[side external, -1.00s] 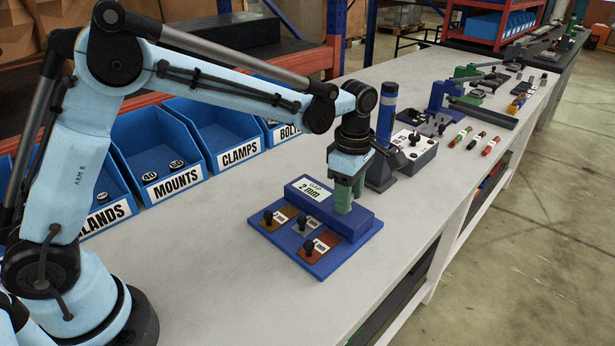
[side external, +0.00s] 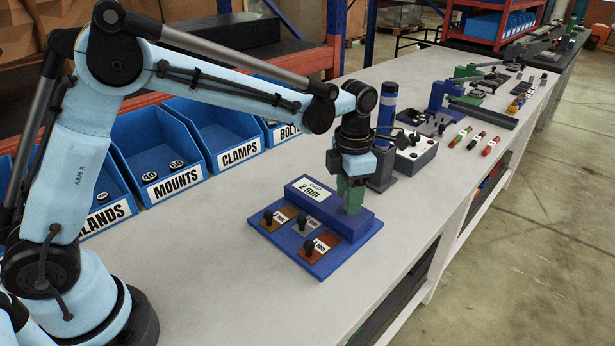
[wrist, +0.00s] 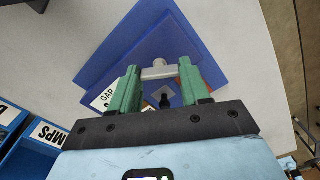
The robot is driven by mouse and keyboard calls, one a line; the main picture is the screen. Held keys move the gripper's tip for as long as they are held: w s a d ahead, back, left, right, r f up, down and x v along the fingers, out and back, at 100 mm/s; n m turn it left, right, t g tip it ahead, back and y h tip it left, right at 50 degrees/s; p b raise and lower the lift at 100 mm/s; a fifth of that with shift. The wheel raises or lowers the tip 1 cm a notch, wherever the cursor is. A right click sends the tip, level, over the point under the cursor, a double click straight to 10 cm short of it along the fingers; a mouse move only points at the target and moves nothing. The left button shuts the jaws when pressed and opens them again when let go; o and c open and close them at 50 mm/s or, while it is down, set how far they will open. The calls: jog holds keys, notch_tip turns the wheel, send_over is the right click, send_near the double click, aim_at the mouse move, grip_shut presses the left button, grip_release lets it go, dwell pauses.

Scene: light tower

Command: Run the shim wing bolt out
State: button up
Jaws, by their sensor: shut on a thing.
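The shim fixture is a blue base (side external: 322,264) with a raised blue block (side external: 330,212) labelled "GAP 2 mm". My gripper (side external: 350,210) has green fingers and points down onto the right part of that block. In the wrist view the fingers (wrist: 158,75) are on either side of a light grey wing bolt (wrist: 158,70) and shut on its wings. The fingers hide the wing bolt in the side view. I cannot tell how far its thread sits in the block.
Three shim plates with black knobs, gold (side external: 278,217), grey (side external: 307,226) and orange (side external: 318,247), lie on the base. Blue bins (side external: 160,145) line the left; bench in front is clear.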

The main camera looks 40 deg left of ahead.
jog(key=shift+n, duration=0.5)
jog(key=o, duration=1.1)
jog(key=shift+c, duration=0.2)
jog(key=shift+r, duration=0.1)
notch_tip(320, 180, up, 12)
